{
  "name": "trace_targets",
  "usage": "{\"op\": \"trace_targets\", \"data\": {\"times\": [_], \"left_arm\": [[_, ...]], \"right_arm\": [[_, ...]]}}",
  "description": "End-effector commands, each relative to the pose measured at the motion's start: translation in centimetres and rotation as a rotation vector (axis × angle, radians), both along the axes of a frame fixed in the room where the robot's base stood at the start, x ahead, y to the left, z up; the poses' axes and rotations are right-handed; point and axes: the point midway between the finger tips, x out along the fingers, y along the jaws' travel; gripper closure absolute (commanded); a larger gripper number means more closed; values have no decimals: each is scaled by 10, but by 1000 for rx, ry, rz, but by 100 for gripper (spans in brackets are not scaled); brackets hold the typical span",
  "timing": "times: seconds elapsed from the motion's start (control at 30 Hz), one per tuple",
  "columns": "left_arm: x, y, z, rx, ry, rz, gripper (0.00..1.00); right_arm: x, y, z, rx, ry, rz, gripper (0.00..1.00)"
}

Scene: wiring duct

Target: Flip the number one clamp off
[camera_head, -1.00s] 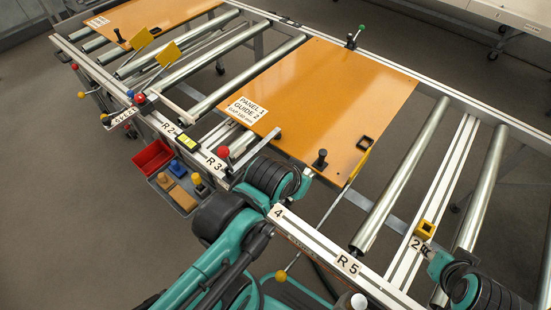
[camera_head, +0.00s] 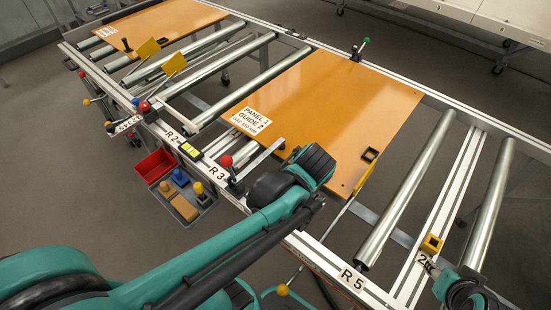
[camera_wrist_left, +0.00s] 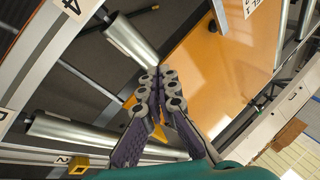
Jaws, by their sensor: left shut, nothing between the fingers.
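Along the near rail, a red-knobbed clamp lever (camera_head: 225,161) stands beside the R 3 label, and another red knob (camera_head: 144,106) stands farther left. I cannot tell which is the number one clamp. My left arm reaches from the lower left over the near edge of the orange panel (camera_head: 345,105); its fingers are hidden in the head view. In the wrist view, my left gripper (camera_wrist_left: 160,88) is shut and empty, beside the panel (camera_wrist_left: 240,65).
Metal rollers (camera_head: 408,202) run across the frame on both sides of the panel. A grey tray (camera_head: 207,202) with a red bin (camera_head: 154,163) hangs off the near rail. A yellow block (camera_head: 432,244) sits near the label 2. Yellow plates (camera_head: 174,65) stand among the left rollers.

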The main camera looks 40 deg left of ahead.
Motion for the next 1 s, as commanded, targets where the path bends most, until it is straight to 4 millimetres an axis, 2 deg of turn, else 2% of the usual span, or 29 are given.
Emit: {"op": "trace_targets", "data": {"times": [0.03,0.2,0.43,0.7,1.0], "left_arm": [[14,6,-3,88,52,-61,100],[48,31,-21,391,255,-256,100],[81,52,-53,753,572,-454,100],[85,58,-88,1022,903,-562,100],[78,59,-100,1093,1021,-579,100]], "right_arm": [[0,0,3,0,0,0,60],[0,0,9,0,0,0,60],[0,0,16,0,0,0,60],[0,0,22,0,0,0,60],[0,0,24,0,0,0,60]]}}
